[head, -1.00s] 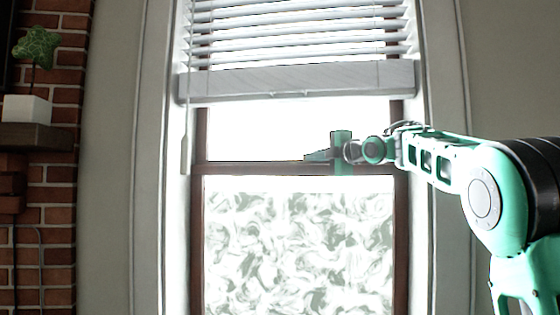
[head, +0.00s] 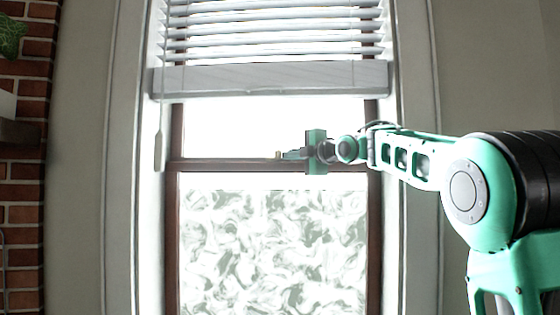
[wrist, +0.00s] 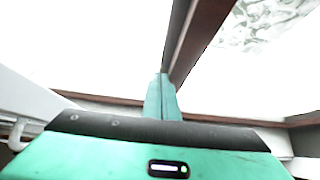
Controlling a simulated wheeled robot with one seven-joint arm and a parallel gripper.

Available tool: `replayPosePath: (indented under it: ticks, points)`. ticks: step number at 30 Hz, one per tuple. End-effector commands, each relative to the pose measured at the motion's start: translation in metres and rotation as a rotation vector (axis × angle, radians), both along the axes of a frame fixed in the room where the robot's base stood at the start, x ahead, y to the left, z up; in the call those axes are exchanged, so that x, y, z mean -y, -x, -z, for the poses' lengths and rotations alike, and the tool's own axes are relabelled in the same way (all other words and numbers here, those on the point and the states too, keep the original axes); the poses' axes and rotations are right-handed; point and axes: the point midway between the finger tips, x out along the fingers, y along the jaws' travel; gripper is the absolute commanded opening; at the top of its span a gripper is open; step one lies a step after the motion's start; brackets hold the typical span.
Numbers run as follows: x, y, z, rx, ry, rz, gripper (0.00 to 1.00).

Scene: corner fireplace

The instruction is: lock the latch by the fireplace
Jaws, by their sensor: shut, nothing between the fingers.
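A small brass-coloured latch (head: 278,155) sits on the dark wooden meeting rail (head: 225,165) of the window. It is tiny and bright light washes out its shape, so I cannot tell its setting. My gripper (head: 288,155) is just right of it at about rail height, pointing left. I cannot tell whether the fingertips touch the latch. In the wrist view my fingers (wrist: 162,98) are shut together with nothing between them, with the dark rail running close beside them. The latch is not discernible in that view.
White blinds (head: 270,80) hang above the rail, with a cord pull (head: 159,150) at the left. A patterned pane (head: 270,250) fills the lower window. The brick fireplace (head: 25,180) stands at the far left, with plain wall between it and the window frame.

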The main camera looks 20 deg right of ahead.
Motion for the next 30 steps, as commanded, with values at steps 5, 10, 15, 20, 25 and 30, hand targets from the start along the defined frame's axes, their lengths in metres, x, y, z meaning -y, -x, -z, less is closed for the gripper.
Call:
replayPosePath:
  ticks: [5,10,15,20,25,30]
  points:
    - [0.028,0.029,-0.001,0.001,-0.001,0.007,0.00]
    - [0.049,0.053,-0.001,0.000,0.000,0.007,0.00]
    - [0.063,0.068,0.000,0.000,0.001,0.005,0.00]
    - [0.068,0.075,0.000,-0.001,0.001,0.002,0.00]
    - [0.069,0.076,0.000,-0.001,0.001,0.002,0.00]
    - [0.069,0.075,0.000,-0.002,0.001,0.002,0.00]
